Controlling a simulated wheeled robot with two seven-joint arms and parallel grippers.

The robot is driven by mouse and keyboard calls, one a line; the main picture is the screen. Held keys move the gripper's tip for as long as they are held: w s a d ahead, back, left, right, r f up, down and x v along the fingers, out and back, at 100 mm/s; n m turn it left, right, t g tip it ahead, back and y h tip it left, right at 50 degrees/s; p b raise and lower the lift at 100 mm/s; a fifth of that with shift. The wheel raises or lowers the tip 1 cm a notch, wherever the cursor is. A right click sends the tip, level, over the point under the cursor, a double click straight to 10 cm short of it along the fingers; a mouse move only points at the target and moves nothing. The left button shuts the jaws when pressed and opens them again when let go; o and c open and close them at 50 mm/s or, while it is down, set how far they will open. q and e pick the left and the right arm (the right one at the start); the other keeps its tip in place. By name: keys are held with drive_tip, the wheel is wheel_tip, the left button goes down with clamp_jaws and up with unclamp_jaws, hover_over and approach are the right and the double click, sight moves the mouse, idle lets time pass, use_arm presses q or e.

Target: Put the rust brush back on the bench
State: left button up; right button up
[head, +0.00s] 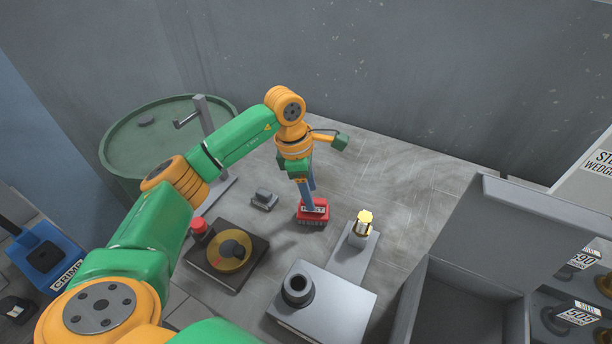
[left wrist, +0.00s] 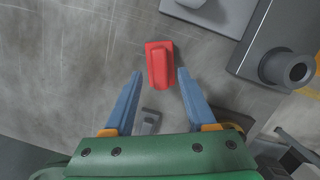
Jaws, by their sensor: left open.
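The rust brush (head: 313,212) is a red block with a white label on its side, and it appears to rest on the grey bench (head: 400,180). In the left wrist view the red brush (left wrist: 159,65) shows from above with a raised red handle. My left gripper (head: 308,196) points down over it with blue fingers. In the left wrist view the left gripper (left wrist: 160,74) is open, with one fingertip to each side of the brush's near end and visible gaps between. The head view does not show clearly how far the fingertips are above it. My right gripper is not in view.
A small grey block (head: 264,200) and a black plate with a yellow disc (head: 229,255) lie left of the brush. A grey bin (head: 490,230) stands right. The back bench is clear.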

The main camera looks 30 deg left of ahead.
use_arm(q)
drive_tip(key=v, duration=0.9)
drive_tip(key=shift+b, duration=0.35)
drive_tip(key=shift+r, duration=0.1)
